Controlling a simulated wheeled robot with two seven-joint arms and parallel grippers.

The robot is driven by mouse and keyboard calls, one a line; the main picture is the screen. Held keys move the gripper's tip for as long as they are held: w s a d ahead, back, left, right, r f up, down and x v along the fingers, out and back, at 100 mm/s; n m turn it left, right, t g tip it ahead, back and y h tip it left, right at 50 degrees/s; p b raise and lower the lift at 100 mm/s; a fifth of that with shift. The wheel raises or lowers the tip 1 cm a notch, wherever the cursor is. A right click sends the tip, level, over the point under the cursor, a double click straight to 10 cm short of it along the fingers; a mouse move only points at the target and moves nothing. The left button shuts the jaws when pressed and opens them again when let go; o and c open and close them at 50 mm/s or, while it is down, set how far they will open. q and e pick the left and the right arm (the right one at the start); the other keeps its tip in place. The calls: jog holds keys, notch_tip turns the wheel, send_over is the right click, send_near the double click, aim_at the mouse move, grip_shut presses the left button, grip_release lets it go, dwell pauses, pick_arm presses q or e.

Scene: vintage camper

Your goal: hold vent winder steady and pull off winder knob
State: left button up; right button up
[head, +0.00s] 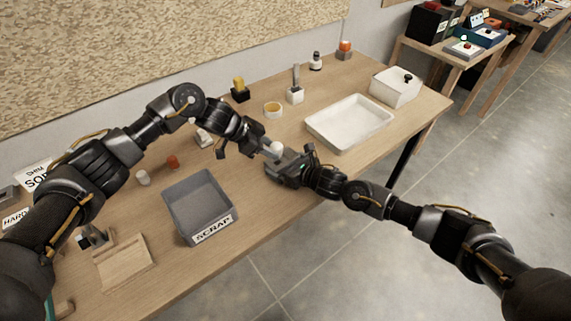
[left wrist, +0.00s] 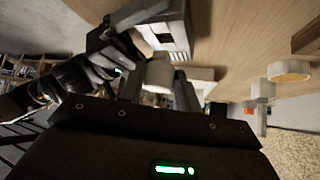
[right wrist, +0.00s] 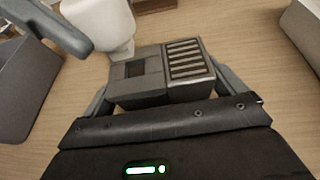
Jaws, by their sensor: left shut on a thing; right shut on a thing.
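The vent winder (head: 285,165) is a grey block with a ribbed plate on top, seen large in the right wrist view (right wrist: 165,72). My right gripper (head: 292,168) is shut on its sides, just over the table. The winder knob (head: 277,147) is a pale, rounded piece at the winder's end. It also shows in the left wrist view (left wrist: 159,76) and at the upper left of the right wrist view (right wrist: 100,18). My left gripper (head: 266,148) is shut on the knob. I cannot tell whether knob and winder still join.
A grey SCRAP bin (head: 168,205) stands left of the grippers. A round dish (head: 272,110) and small knobbed pieces stand behind. Bare tabletop lies between bin and tray.

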aim_at(280, 146)
pick_arm(q)
jog(key=shift+r, duration=0.1)
jog(key=shift+r, duration=1.9)
pick_arm(e)
jog(key=o, duration=1.1)
jog(key=v, duration=1.2)
jog(key=shift+r, duration=0.1)
pick_arm(q)
jog(key=shift+s+f, duration=0.1)
pick_arm(e)
jog(key=shift+s, duration=0.1)
